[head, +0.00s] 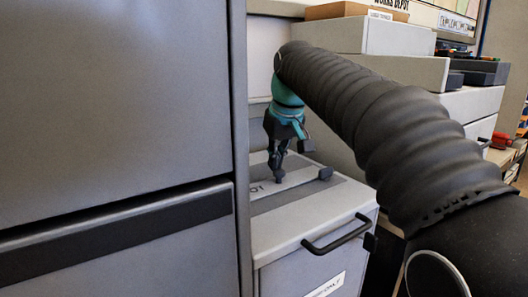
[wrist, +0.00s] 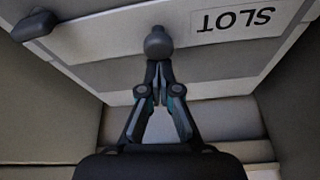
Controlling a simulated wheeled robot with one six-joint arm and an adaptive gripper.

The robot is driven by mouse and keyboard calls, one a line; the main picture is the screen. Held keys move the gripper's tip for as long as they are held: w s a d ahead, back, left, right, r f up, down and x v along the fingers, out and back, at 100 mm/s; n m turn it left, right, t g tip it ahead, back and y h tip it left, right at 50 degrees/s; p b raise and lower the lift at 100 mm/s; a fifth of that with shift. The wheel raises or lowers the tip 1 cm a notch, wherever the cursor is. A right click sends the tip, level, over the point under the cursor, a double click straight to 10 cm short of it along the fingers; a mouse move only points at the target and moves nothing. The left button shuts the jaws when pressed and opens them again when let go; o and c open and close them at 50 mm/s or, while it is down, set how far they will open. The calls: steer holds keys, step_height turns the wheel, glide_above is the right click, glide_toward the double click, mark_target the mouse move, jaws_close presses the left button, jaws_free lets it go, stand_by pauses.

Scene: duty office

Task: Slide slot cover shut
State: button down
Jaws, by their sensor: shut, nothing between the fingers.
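My gripper (head: 279,178) points down over the top of a grey cabinet, its fingers closed together and empty. In the wrist view my fingertips (wrist: 157,68) meet at a round dark knob (wrist: 158,42); I cannot tell whether they touch it. The knob stands on a light flat panel that appears to be the slot cover (wrist: 120,70), beside a label reading "SLOT" (wrist: 238,19). The label is partly hidden by the cabinet in the head view. The slot opening itself is not clearly visible.
A black bar handle (head: 338,234) sticks out in front. A tall grey cabinet (head: 115,120) stands close on the left. Stacked boxes (head: 385,37) stand behind.

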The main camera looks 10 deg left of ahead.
mark_target(275, 179)
steer(key=w+p, duration=0.1)
steer(key=w+a+r+p, duration=0.1)
steer(key=w+a+p, duration=0.1)
steer(key=shift+w+a+r+p, duration=0.1)
steer(key=shift+r+p, duration=0.25)
steer(key=shift+p, duration=0.05)
steer(key=v, duration=0.9)
steer(key=shift+d, duration=0.2)
steer(key=s+d+f+m+t, duration=0.1)
steer(key=s+d+f+m, duration=0.1)
steer(key=s+d+f, duration=0.35)
steer(key=s+d+f+m, duration=0.2)
steer(key=s+d, duration=0.4)
steer(key=d, duration=0.4)
steer(key=s+d+f+m, duration=0.1)
steer(key=s+d+f, duration=0.1)
steer(key=s+f, duration=0.3)
steer(key=s+d+f+m+h, duration=0.1)
steer(key=s+d+f, duration=0.2)
steer(key=s+f, duration=0.2)
steer(key=s+d+f+t+h, duration=0.1)
steer(key=s+d+f, duration=0.2)
steer(key=s+f, duration=0.2)
step_height(275, 179, down, 3)
steer(key=shift+s+d+f+m, duration=0.1)
steer(key=shift+s+d+m, duration=0.2)
steer(key=shift+m, duration=0.1)
steer(key=c, duration=1.9)
jaws_free()
